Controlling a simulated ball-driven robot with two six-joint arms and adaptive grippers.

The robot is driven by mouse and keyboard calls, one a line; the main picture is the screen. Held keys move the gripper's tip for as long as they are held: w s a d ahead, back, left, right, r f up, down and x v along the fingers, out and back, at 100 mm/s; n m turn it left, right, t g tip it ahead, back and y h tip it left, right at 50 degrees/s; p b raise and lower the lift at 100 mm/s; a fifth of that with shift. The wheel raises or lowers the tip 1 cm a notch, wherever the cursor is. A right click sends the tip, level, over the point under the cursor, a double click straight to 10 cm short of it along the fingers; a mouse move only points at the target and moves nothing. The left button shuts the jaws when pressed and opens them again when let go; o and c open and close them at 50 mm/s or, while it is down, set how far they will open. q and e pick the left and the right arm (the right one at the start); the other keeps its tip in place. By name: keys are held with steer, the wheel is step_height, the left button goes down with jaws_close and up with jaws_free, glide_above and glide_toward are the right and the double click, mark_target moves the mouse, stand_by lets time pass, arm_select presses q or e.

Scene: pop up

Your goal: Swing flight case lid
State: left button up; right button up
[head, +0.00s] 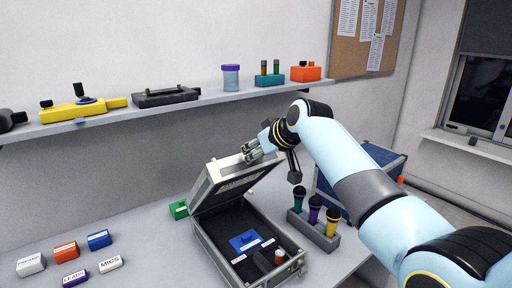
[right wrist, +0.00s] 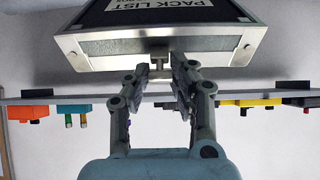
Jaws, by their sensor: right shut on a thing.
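A flight case (head: 240,252) with a dark interior stands on the table in the head view, and its hinged lid (head: 214,188) is raised and leans back at a steep angle. My right gripper (head: 254,152) is at the lid's upper right edge. In the right wrist view the fingers (right wrist: 160,70) are shut on a small metal latch tab (right wrist: 159,62) on the lid's edge. The lid (right wrist: 155,38) there shows a "PACK LIST" label. Inside the case lie a blue item (head: 245,241) and some small parts. My left gripper is not in view.
A rack with several microphones (head: 314,228) stands close right of the case, with a blue case (head: 376,160) behind it. A green block (head: 179,209) sits left of the lid. Labelled blocks (head: 66,250) lie at the left. A wall shelf (head: 200,101) holds several items above.

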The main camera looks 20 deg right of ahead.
steer(key=shift+s, duration=0.1)
stand_by(0.3)
steer(key=s+d+f, duration=0.3)
steer(key=s+f, duration=0.4)
steer(key=f, duration=0.1)
steer(key=shift+s+f, duration=0.15)
steer(key=shift+s, duration=0.25)
stand_by(0.3)
steer(key=shift+f, duration=0.1)
steer(key=s+d+f+b, duration=0.1)
steer(key=s+f+b, duration=0.4)
steer(key=f, duration=0.5)
steer(key=shift+s+d+f, duration=0.15)
steer(key=shift+d+f, duration=0.1)
steer(key=shift+d, duration=0.15)
stand_by(0.4)
